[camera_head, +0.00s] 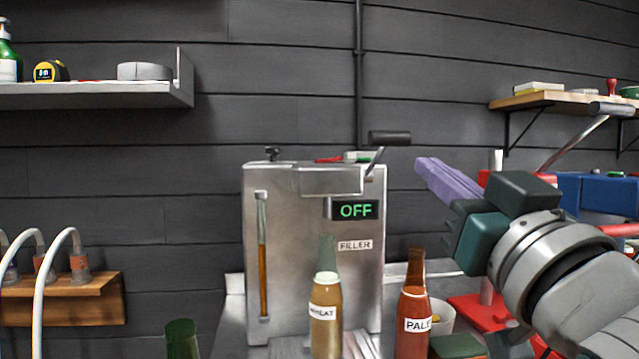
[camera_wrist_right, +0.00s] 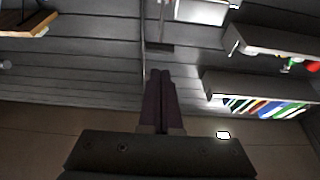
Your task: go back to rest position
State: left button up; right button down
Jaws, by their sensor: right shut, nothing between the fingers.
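My right gripper (camera_head: 425,168) reaches in from the right in the head view, raised in front of the dark plank wall. Its purple fingers point up and left, to the right of the filler's lever. It is shut and empty; in the right wrist view the two fingers (camera_wrist_right: 161,100) lie side by side with nothing between them. My left gripper does not show. The metal filler (camera_head: 290,230) stands in the middle with a green OFF display.
A grey shelf (camera_head: 100,96) hangs at upper left, and a wooden shelf (camera_head: 560,100) at upper right. A wooden rack with white hoses (camera_head: 110,300) is at lower left. The filler's lever (camera_head: 390,138) juts out near my right fingers. Wall space above is clear.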

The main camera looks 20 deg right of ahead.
jog(key=shift+s+a+f, duration=0.1)
jog(key=shift+s, duration=0.3)
jog(key=s+a+f+n+g+y+p, duration=0.1)
jog(key=s+a+f+g+y+p, duration=0.15)
jog(key=s+f+g, duration=0.55)
jog(key=s+a+f+n+g+y+p, duration=0.15)
jog(key=s+f+g+p, duration=0.35)
jog(key=f, duration=0.6)
jog(key=s+a+f+n+g+y, duration=0.1)
jog(key=s+a+g, duration=0.1)
jog(key=s+g, duration=0.15)
jog(key=s+a+f+n+g, duration=0.1)
jog(key=s+a+g, duration=0.1)
jog(key=s, duration=0.3)
notch_tip(320, 180, up, 37)
jog(key=p, duration=3.6)
jog(key=shift+w+d+r+t+p, duration=0.2)
jog(key=shift+w+d+t+p, duration=0.1)
jog(key=shift+w+t+p, duration=0.1)
